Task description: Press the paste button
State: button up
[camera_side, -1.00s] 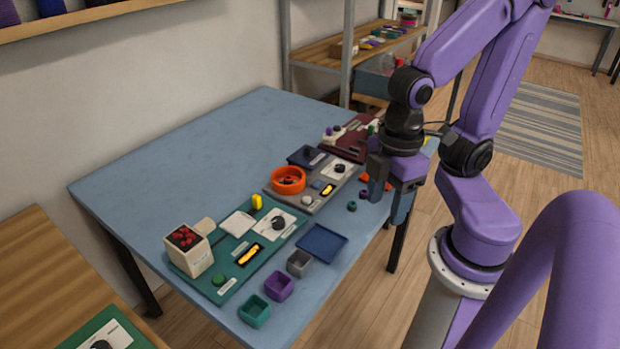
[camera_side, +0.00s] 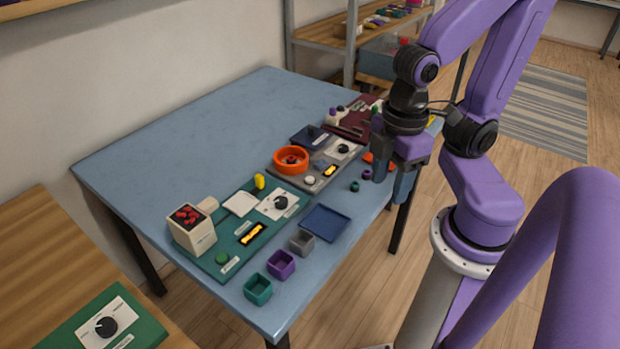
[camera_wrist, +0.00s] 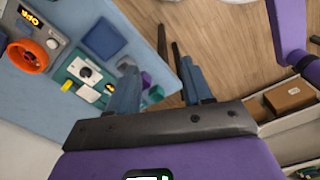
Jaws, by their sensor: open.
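No button's label is readable, so I cannot tell which one is the paste button. A round green button (camera_side: 222,258) sits near the front of the green board (camera_side: 217,272). A round white button (camera_side: 310,181) sits on the grey board (camera_side: 322,187) beside an orange ring-shaped bowl (camera_side: 291,160); this button also shows in the wrist view (camera_wrist: 52,43). My gripper (camera_side: 389,178) is above the table's right edge, apart from both buttons. In the wrist view its two fingers (camera_wrist: 160,88) are spread with nothing between them.
A cream box with red pieces (camera_side: 190,217), a dial (camera_side: 281,203) and a lit display (camera_side: 251,235) stand on the green board. A blue tray (camera_side: 325,223) and teal, purple and grey cups (camera_side: 281,264) line the front edge. The table's back left (camera_side: 190,140) is clear.

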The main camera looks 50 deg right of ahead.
grip_shut()
dwell(1.5)
